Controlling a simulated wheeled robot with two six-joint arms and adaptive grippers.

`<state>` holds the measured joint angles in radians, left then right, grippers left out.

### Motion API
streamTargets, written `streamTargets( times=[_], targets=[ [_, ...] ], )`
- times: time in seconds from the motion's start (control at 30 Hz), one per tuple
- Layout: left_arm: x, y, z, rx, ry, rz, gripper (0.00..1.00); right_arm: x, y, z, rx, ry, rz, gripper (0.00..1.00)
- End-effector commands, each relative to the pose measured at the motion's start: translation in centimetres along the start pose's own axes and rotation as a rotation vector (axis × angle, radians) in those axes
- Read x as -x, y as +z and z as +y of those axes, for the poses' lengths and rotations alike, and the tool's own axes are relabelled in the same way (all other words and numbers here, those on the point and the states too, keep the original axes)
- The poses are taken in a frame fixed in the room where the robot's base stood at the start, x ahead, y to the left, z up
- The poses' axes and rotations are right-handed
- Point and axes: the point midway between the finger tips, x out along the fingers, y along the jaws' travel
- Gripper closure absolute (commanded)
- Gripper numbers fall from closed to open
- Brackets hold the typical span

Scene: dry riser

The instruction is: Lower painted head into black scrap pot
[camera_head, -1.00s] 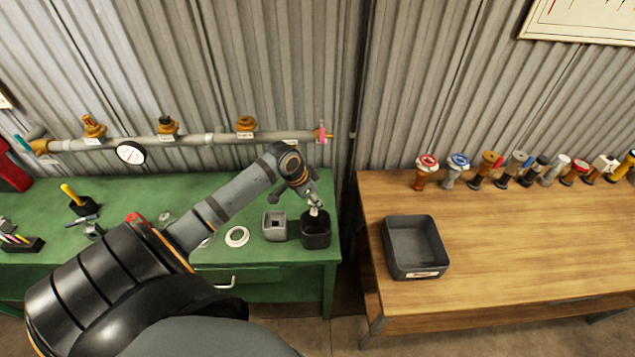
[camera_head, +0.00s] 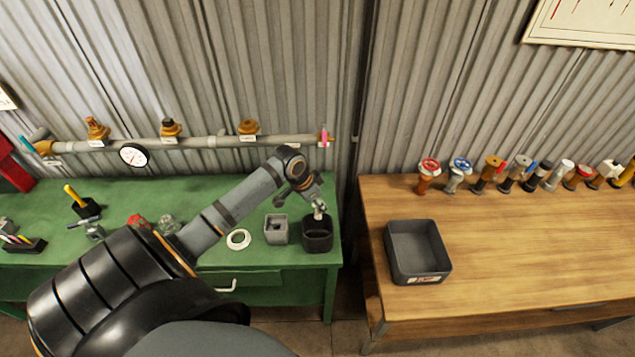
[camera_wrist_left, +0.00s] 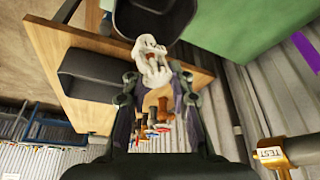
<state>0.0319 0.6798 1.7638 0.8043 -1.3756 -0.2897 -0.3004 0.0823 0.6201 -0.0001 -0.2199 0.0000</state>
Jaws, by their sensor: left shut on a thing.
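The black scrap pot (camera_head: 317,238) stands at the right end of the green bench. My left gripper (camera_head: 319,205) is directly above it, pointing down, and is shut on the pale, whitish painted head (camera_wrist_left: 150,66). In the left wrist view the head sits between the two fingers (camera_wrist_left: 157,82), its free end in front of the dark pot's wall and opening (camera_wrist_left: 155,18). In the head view the head is a small pale spot at the pot's mouth; how deep it sits is hard to tell. My right gripper is not in view.
A grey square box (camera_head: 276,230) stands just left of the pot, with a white ring (camera_head: 238,240) beyond it. A pipe with brass fittings (camera_head: 215,141) runs behind. On the wooden table are a dark tray (camera_head: 418,252) and a row of valves (camera_head: 490,173).

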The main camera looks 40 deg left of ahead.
Motion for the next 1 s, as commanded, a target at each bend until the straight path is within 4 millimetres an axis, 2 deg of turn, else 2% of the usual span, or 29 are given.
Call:
streamTargets(
  times=[1.0],
  targets=[
    [-5.7,2.4,0.0,0.001,0.0,-0.001,1.0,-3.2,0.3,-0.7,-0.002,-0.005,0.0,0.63]
  ],
)
